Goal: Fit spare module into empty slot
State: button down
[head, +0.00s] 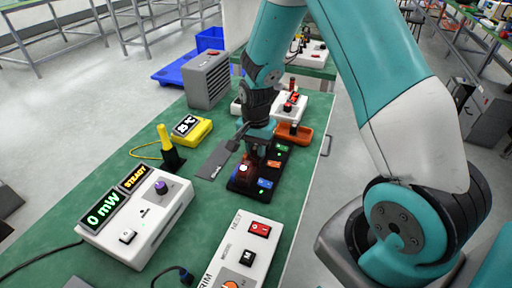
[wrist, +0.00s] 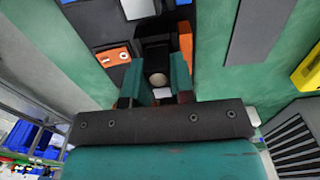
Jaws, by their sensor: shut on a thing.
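The black rack (head: 232,184) stands on the green bench, with blue (head: 265,183), orange (head: 273,163) and green-lit (head: 282,150) modules along its right side. A red light glows at its left. My gripper (head: 256,152) is over the rack's left side, pointing down. In the wrist view, my gripper (wrist: 158,82) is shut on a dark module (wrist: 155,52) with a pale round knob, between two teal fingers. An orange-faced module (wrist: 112,56) is beside it. The module's lower end and the slot under it are hidden, so I cannot tell how deep it sits.
A grey plate (head: 214,163) lies left of the rack. A yellow meter (head: 192,130), a white meter (head: 148,230) reading 0 mW, a white switch box (head: 262,248) and an orange tray (head: 303,134) stand around it. A grey vented box (head: 208,80) is behind.

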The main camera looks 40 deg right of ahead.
jog(key=c, duration=1)
grip_release()
